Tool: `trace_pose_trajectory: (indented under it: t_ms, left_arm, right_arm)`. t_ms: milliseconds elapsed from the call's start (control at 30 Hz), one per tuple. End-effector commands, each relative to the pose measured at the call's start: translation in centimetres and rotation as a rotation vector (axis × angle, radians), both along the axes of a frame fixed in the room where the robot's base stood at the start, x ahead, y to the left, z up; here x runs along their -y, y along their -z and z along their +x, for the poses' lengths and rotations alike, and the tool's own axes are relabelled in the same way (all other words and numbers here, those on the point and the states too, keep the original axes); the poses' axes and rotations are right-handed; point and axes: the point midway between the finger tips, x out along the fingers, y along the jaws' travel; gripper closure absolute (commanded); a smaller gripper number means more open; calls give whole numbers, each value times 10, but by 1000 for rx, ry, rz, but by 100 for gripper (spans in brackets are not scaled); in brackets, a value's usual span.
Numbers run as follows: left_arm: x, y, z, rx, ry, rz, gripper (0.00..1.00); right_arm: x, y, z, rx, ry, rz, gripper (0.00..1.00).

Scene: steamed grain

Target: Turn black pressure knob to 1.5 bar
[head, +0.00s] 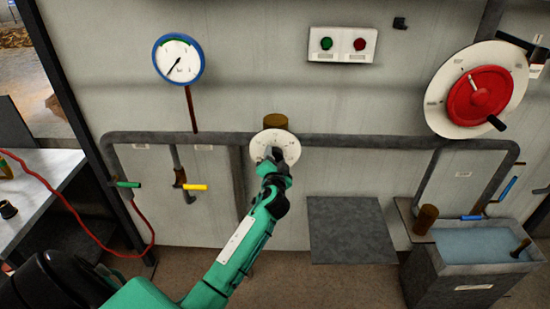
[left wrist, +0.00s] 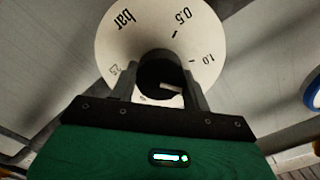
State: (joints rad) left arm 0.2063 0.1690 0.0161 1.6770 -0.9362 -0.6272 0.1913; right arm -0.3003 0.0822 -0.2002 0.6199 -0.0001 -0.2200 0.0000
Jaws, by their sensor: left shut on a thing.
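The black pressure knob (left wrist: 156,73) sits at the middle of a round white dial (head: 288,142) on the pipe. My left gripper (head: 274,158) is shut on the knob, with one finger on each side in the left wrist view (left wrist: 163,88). The dial face (left wrist: 118,48) shows "bar", 0.5 and 1.0; another number at its lower left is hard to read. The knob's pale pointer line (left wrist: 171,87) points right and slightly down, past the 1.0 mark. The right finger and gripper body hide the scale there. My right gripper is not in view.
A blue-rimmed pressure gauge (head: 179,58) hangs at upper left, its needle pointing lower left. A panel (head: 342,44) has green and red buttons. A red wheel (head: 480,92) is at right above a water tank (head: 460,280). Green (head: 128,184) and yellow (head: 194,187) valve handles are at left.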

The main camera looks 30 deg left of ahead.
Motion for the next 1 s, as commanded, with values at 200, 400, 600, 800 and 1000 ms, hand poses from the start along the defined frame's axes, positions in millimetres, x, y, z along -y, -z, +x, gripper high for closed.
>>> trace_pose_trajectory:
  t_ms: [200,400,600,800,1000]
  left_arm:
    - [1,-1,0,-106,1,173,75]
    - [1,-1,1,-191,1,315,75]
    - [1,0,1,-254,2,417,75]
    - [1,1,1,-293,2,480,75]
    - [1,1,1,-308,2,505,75]
  right_arm:
    - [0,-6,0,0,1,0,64]
    - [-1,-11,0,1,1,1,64]
    - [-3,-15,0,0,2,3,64]
    - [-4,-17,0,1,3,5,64]
    - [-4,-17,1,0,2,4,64]
